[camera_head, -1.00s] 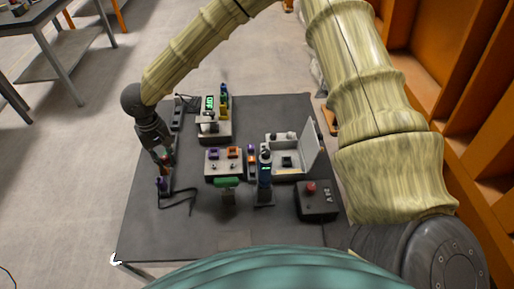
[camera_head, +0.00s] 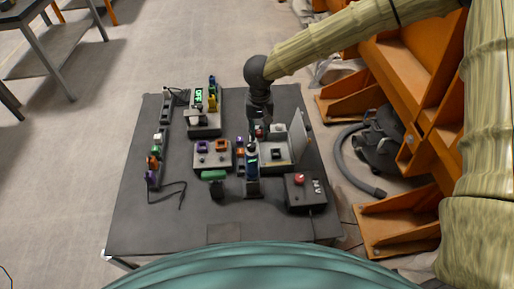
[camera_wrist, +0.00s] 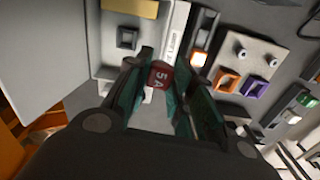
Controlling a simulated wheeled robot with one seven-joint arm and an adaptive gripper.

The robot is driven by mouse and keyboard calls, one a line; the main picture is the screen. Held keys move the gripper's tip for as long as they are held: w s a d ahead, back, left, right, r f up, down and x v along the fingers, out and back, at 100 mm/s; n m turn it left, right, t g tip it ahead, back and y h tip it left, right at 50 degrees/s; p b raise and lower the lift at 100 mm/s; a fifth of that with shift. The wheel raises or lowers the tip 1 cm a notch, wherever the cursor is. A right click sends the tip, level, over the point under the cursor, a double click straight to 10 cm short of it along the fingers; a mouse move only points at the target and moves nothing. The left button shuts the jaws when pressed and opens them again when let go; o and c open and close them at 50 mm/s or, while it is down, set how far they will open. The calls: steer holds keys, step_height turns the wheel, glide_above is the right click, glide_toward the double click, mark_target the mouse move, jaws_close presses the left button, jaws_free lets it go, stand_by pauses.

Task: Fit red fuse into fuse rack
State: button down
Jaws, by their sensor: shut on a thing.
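My gripper (camera_head: 260,127) is at the end of the arm over the open light-grey box. In the wrist view my gripper (camera_wrist: 168,85) is shut on a red fuse (camera_wrist: 159,75) marked "5A", between its teal fingers. The fuse is above the box floor; the exact gap cannot be told. A narrow dark strip with purple, orange and blue pieces (camera_head: 240,158) stands left of the box. Another dark strip with white, orange and purple pieces (camera_head: 153,164) lies at the table's left. I cannot tell for certain which holder is the fuse rack.
The grey box's raised lid (camera_head: 298,138) stands right of the gripper. A panel with purple and orange square pieces (camera_head: 212,158) lies left of it. A black box with a red button (camera_head: 302,190) is at the right front. The front-left tabletop (camera_head: 140,222) is clear.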

steer(key=shift+s+a+m, duration=0.1)
steer(key=shift+m, duration=0.5)
steer(key=m, duration=0.1)
steer(key=m+p, duration=0.1)
steer(key=a+m, duration=0.1)
steer(key=m, duration=0.1)
steer(key=shift+s+f, duration=0.1)
steer(key=shift+s, duration=0.15)
steer(key=m+p, duration=0.1)
steer(key=m, duration=0.1)
steer(key=a+m, duration=0.1)
steer(key=m, duration=0.2)
steer(key=s+m+p, duration=0.1)
steer(key=m, duration=0.2)
steer(key=shift+s+a+f+p, duration=0.1)
steer(key=shift+a+f+p, duration=0.15)
steer(key=shift+a+p, duration=0.05)
steer(key=s+a+m+p, duration=0.1)
steer(key=m, duration=0.6)
steer(key=s+a+f+m+p, duration=0.1)
steer(key=m+p, duration=0.1)
steer(key=m, duration=0.5)
steer(key=s+a+m+p, duration=0.1)
steer(key=s+m+p, duration=0.1)
steer(key=m, duration=0.5)
steer(key=shift+a+f+m, duration=0.15)
steer(key=shift+a+m, duration=0.25)
steer(key=shift+p, duration=0.35)
